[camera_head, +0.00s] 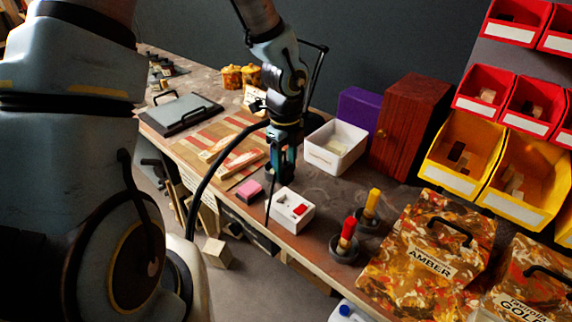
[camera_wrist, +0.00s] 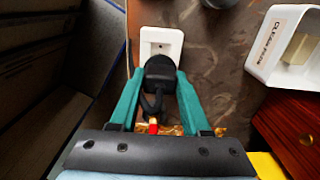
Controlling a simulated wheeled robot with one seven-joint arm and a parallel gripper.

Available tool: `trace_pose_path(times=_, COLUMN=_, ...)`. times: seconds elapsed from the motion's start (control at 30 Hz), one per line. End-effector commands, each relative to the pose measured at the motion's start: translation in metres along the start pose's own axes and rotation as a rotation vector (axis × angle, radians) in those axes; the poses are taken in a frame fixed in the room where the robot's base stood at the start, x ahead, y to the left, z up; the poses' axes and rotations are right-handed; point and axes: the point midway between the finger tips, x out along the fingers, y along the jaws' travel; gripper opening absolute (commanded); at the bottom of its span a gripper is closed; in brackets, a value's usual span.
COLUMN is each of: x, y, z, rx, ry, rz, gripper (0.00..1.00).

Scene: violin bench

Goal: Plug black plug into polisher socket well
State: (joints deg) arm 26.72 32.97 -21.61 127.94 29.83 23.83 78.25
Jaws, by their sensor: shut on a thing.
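My gripper (camera_wrist: 160,72) is shut on the black plug (camera_wrist: 159,68), whose round dark body sits between the two teal fingertips in the wrist view. A black cord loops back from the plug. The white box (camera_wrist: 161,38) with a small dark recess lies just beyond the plug, which hides its near part. In the head view this white box (camera_head: 293,211), with a red switch on top, stands near the bench's front edge. My gripper (camera_head: 281,175) points down just behind it there. I cannot tell whether the plug touches the box or sits in a well.
A pink block (camera_head: 249,191) lies left of the box. A white bin (camera_head: 335,147) stands behind to the right. Red-handled (camera_head: 347,232) and yellow-handled (camera_head: 371,202) tools stand in dark cups to the right, before the amber case (camera_head: 425,245). A long black cable (camera_head: 203,185) arcs past the bench edge.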

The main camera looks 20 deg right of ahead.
Motion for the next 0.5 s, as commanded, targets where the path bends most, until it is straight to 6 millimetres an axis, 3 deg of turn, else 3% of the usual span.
trace_pose_path(times=0.13, x=-0.002, y=0.0, z=-0.001, rx=0.0, ry=0.001, rz=0.0, gripper=0.0)
trace_pose_path(times=0.5, x=0.031, y=0.0, z=0.0, rx=0.0, ry=0.0, rz=0.001, gripper=0.0)
